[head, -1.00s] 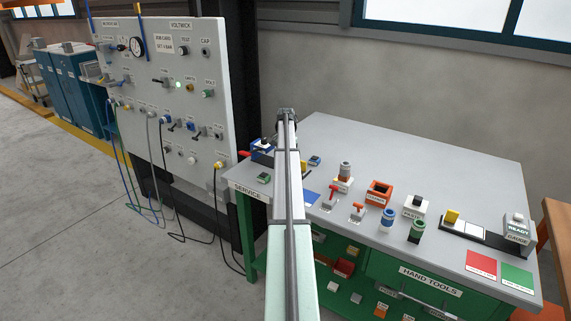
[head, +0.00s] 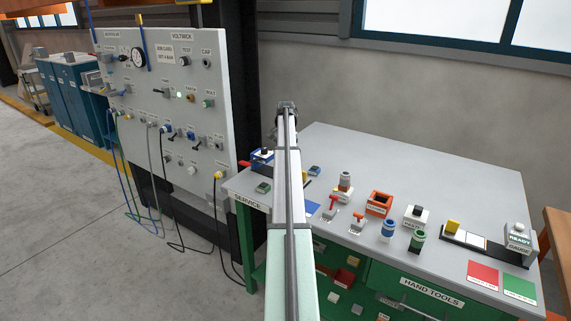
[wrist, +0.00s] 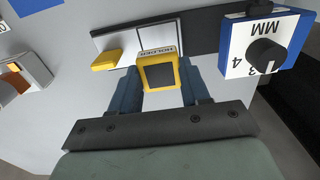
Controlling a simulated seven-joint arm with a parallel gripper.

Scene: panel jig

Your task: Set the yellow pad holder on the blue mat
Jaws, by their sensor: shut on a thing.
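The yellow pad holder (wrist: 145,56) is a small yellow frame with a dark centre and a HOLDER label, which reads upside down in the wrist view. My gripper (wrist: 160,82) is shut on it, with one dark blue finger on each side. The blue mat (wrist: 36,5) is cut by the top left edge of the wrist view, apart from the holder. In the head view the mat (head: 312,208) lies on the bench just right of my arm. My arm hides the holder and fingers there.
In the wrist view, a black strip with white panels (wrist: 180,27) and a yellow block (wrist: 106,60) lie beyond the holder. A blue-and-white box with a black knob (wrist: 265,55) stands at right. In the head view, red-handled switches (head: 332,203) stand right of the mat.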

